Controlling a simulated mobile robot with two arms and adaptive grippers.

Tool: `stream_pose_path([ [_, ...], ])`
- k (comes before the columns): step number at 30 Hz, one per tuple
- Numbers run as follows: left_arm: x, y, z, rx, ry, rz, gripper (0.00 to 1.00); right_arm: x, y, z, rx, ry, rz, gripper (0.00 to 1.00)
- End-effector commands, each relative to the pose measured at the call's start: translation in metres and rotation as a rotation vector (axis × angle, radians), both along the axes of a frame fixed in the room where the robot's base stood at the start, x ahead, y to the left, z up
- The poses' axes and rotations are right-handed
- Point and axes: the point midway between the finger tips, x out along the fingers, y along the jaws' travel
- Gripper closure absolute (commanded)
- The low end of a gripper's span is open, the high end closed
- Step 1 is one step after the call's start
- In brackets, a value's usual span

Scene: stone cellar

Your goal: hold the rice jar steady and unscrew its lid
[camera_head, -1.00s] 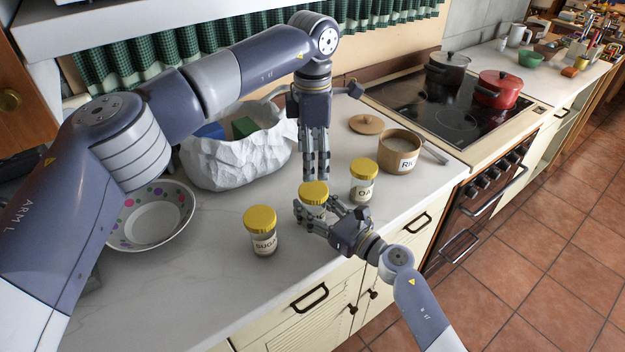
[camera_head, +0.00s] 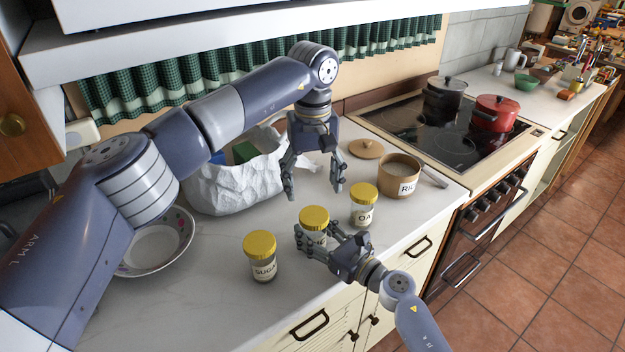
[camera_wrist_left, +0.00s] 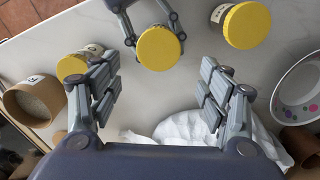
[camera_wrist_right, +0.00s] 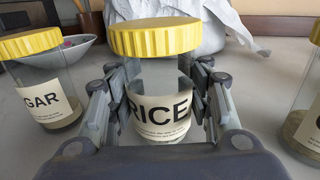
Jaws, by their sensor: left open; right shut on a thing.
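The rice jar (camera_wrist_right: 160,105) is clear glass with a white RICE label and stands upright on the counter. Its ribbed yellow lid (camera_head: 314,217) sits on top. My right gripper (camera_head: 315,238) is shut around the jar's body, below the lid, with a finger on each side in the right wrist view. My left gripper (camera_head: 313,190) points down above the jar, its fingers spread and empty. In the left wrist view the lid (camera_wrist_left: 159,48) lies ahead, roughly centred between the open fingers (camera_wrist_left: 160,82) and apart from them. The head view partly hides the jar's body behind my right fingers.
A sugar jar (camera_head: 262,265) and an oats jar (camera_head: 363,210), both yellow-lidded, flank the rice jar. An open brown rice canister (camera_head: 403,162) and its wooden lid (camera_head: 367,149) stand behind right. A white bag (camera_head: 235,190) and a dotted bowl (camera_head: 150,250) are at left.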

Motion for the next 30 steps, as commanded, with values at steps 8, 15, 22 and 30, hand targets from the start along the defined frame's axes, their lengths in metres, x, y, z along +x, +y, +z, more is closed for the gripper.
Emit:
stream_pose_path([
  [8,-0.001,0.001,-0.034,0.000,0.004,-0.013,0.30,0.000,0.000,-0.001,-0.001,0.001,0.000,1.00],
  [15,0.000,0.000,-0.067,0.000,0.002,-0.012,0.30,0.000,0.000,-0.001,-0.001,0.001,0.000,1.00],
  [22,0.000,0.000,-0.079,0.000,0.000,-0.012,0.30,0.000,0.000,-0.001,-0.001,0.001,0.000,1.00],
  [30,0.000,0.000,-0.079,0.000,0.000,-0.012,0.41,0.000,0.000,-0.001,-0.001,0.001,0.000,1.00],
])
